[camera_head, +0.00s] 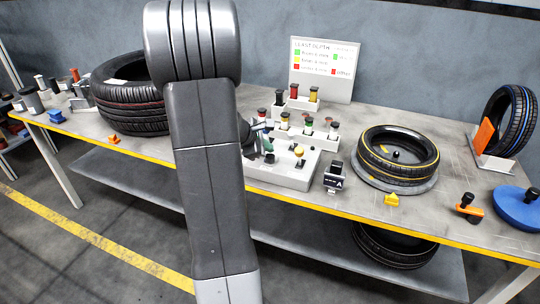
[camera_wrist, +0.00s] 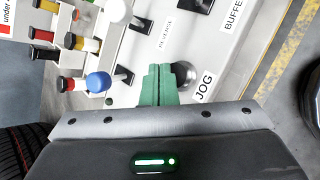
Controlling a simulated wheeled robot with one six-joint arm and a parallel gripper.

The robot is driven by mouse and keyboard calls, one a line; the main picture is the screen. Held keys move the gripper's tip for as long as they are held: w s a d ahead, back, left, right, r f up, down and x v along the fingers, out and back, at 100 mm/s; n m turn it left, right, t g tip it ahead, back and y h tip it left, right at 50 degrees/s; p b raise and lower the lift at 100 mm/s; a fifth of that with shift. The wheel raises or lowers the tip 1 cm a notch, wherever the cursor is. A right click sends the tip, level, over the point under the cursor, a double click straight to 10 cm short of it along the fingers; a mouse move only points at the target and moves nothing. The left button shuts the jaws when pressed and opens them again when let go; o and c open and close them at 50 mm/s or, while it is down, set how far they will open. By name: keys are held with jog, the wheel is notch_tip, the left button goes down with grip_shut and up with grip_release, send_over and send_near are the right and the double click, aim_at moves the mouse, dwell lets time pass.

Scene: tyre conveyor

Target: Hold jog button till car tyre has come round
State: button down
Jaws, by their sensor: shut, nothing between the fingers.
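My gripper (camera_wrist: 158,70) has its two green fingers together with nothing between them. In the wrist view the fingertips are just left of a round metallic button (camera_wrist: 187,72) and the word JOG (camera_wrist: 204,88). I cannot tell whether they touch the button. In the head view my arm hides part of the gripper, which is over the left part of the grey control box (camera_head: 285,174). A tyre with yellow lines (camera_head: 398,148) lies flat on a round grey plate (camera_head: 400,182) right of the box. A large tyre with a red line (camera_head: 130,116) lies at the left, partly behind my arm.
A blue-lined tyre (camera_head: 518,118) stands upright at the right behind an orange card (camera_head: 485,136). Another tyre (camera_head: 392,248) lies on the lower shelf. Coloured-capped pots (camera_head: 308,128) stand behind the box, and a small black labelled device (camera_head: 333,177) is at its right.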

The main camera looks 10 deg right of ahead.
aim_at(267, 158)
notch_tip(267, 158, up, 5)
jog(key=p, duration=0.4)
dwell(0.9)
